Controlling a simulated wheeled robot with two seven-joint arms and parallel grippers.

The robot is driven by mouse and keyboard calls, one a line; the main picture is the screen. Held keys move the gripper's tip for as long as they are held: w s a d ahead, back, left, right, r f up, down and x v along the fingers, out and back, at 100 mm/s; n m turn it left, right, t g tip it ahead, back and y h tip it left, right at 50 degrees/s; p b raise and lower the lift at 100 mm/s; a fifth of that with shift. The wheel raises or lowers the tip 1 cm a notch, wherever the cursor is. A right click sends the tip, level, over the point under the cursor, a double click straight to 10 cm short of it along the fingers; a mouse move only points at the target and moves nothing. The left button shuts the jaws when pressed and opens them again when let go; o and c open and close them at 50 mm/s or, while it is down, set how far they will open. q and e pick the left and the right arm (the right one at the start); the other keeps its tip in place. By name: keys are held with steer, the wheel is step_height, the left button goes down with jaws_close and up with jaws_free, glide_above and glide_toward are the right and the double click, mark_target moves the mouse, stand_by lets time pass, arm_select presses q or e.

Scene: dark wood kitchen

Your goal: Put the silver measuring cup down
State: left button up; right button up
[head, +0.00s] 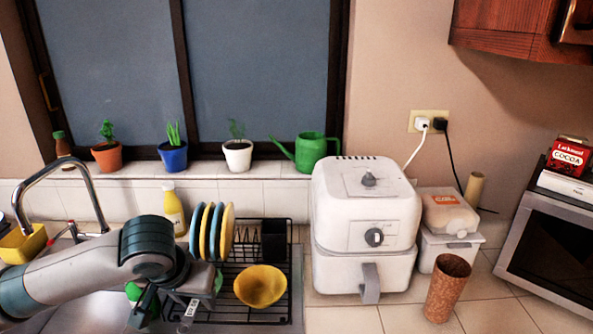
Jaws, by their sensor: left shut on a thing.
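My left arm comes in from the left, and my left gripper (168,306) points down over the sink's right side, at the left edge of the black dish rack (290,262). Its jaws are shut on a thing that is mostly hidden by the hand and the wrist. I cannot clearly make out the silver measuring cup's shape there. My right gripper is not in view.
The rack holds upright blue and yellow plates (228,228) and a yellow bowl (260,286), close right of my left gripper. A yellow bottle (173,210) stands behind. A white air fryer (366,225) and brown cup (447,287) stand right. Tiled counter (343,318) in front is clear.

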arm_select(q)
steer(key=shift+w+a+r+n, duration=0.2)
steer(key=shift+w+a+n, duration=0.05)
steer(key=shift+n, duration=0.15)
stand_by(0.4)
stand_by(0.7)
steer(key=shift+d, duration=0.1)
